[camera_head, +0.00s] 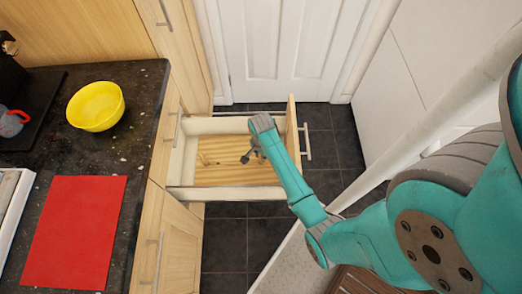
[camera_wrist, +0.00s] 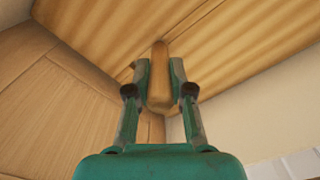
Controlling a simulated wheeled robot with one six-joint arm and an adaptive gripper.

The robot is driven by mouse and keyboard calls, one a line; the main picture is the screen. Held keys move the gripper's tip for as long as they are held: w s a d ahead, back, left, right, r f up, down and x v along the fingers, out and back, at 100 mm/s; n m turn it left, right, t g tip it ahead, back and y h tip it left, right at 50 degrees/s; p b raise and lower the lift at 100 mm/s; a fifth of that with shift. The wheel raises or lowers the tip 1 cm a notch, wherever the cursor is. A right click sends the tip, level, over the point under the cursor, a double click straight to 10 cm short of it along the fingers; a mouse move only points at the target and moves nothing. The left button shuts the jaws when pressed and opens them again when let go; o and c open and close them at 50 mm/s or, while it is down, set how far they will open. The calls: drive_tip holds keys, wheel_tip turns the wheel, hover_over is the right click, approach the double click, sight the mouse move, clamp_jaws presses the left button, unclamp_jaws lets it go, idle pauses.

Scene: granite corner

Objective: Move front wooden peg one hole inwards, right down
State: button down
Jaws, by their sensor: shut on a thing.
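The wooden peg (camera_wrist: 160,78) shows in the wrist view between the two fingers of my gripper (camera_wrist: 160,70), which is shut on it. The peg's far end meets or nearly meets the striped wooden board (camera_wrist: 225,40); I cannot tell whether it sits in a hole. In the head view my gripper (camera_head: 250,157) is over the right part of the striped board (camera_head: 225,176) inside the open drawer, and the held peg is too small to make out. A small peg-like thing (camera_head: 203,159) stands on the board's left side. The holes are not clear.
The drawer's front panel (camera_head: 293,130) stands close to my arm, with its side wall (camera_head: 222,193) nearer the camera. A dark counter (camera_head: 140,125) at left holds a yellow bowl (camera_head: 96,106) and a red mat (camera_head: 75,232). A white door (camera_head: 285,45) is behind.

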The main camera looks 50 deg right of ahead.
drive_tip(key=shift+f, duration=0.45)
drive_tip(key=c, duration=1)
unclamp_jaws()
drive_tip(key=shift+o, duration=0.2)
wheel_tip(320, 180, up, 12)
drive_tip(key=shift+f, duration=0.1)
